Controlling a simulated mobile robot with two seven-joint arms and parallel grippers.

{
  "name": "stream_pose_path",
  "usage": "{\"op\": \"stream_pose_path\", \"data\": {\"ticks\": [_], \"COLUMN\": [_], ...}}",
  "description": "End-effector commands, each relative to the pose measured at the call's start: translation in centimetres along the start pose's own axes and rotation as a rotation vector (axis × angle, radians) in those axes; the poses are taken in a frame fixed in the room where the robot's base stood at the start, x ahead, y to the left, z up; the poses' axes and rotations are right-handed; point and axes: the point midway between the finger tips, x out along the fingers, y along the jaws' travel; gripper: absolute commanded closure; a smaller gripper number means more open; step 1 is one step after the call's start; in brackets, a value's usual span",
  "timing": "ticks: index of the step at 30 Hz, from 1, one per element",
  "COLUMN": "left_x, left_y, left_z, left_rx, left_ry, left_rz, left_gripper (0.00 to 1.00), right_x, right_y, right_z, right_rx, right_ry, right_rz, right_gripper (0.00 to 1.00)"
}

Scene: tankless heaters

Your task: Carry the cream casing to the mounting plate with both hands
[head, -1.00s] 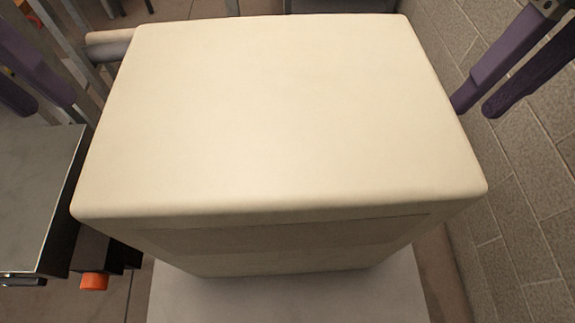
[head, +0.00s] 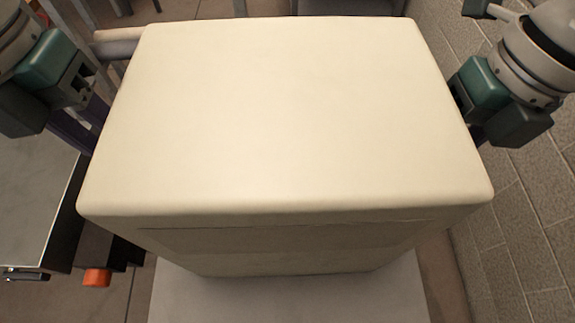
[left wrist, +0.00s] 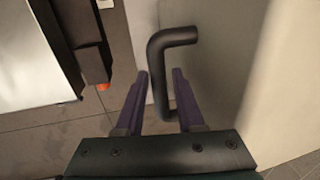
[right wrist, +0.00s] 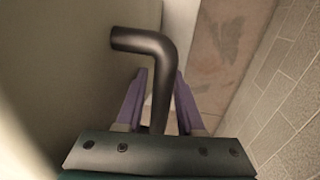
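The cream casing (head: 290,120), a large box, fills the middle of the head view and also shows in the left wrist view (left wrist: 225,80) and right wrist view (right wrist: 70,70). A dark bent handle (left wrist: 178,36) is on its left side and another (right wrist: 142,40) on its right. My left gripper (left wrist: 161,73) is open, with its purple fingers either side of the left handle and gaps showing. My right gripper (right wrist: 160,72) is open, with its fingers either side of the right handle. In the head view the casing hides both handles. I cannot make out the mounting plate.
The casing stands over a pale grey surface (head: 290,300). A metal-topped unit (head: 35,210) with an orange knob (head: 97,277) is close on the left. A grey block wall (head: 530,200) runs close along the right. Metal posts (head: 75,35) stand at the back left.

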Motion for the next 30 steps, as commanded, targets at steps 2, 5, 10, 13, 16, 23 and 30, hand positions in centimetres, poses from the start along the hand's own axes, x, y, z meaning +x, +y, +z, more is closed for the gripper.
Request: {"op": "stream_pose_path", "data": {"ticks": [2,5,10,13,16,23,30], "left_x": [0.07,0.05,0.03,0.02,0.01,-0.01,-0.03], "left_y": [-0.01,-0.01,0.00,0.00,0.01,0.01,0.01], "left_z": [0.00,0.00,0.01,0.01,0.01,0.02,0.02], "left_rx": [0.000,0.000,0.000,0.000,0.000,0.000,-0.001], "left_ry": [0.000,0.000,0.000,0.000,0.000,0.000,0.000], "left_rz": [0.000,0.000,0.000,0.000,0.000,0.000,0.000], "left_gripper": [0.63,0.63,0.74,0.85,0.97,1.00,1.00], "right_x": [0.07,0.05,0.03,0.02,0.01,-0.01,-0.03], "right_y": [-0.01,-0.01,-0.02,-0.02,-0.02,-0.03,-0.03], "right_z": [-0.01,-0.01,-0.01,0.00,0.00,0.00,0.01], "right_rx": [0.000,0.000,0.000,0.000,0.000,0.000,0.000], "right_ry": [0.000,0.000,0.000,0.000,0.000,0.000,0.000], "right_rz": [0.000,0.000,0.000,0.000,0.000,0.000,-0.001], "right_gripper": [0.63,0.63,0.74,0.85,0.97,1.00,1.00]}}
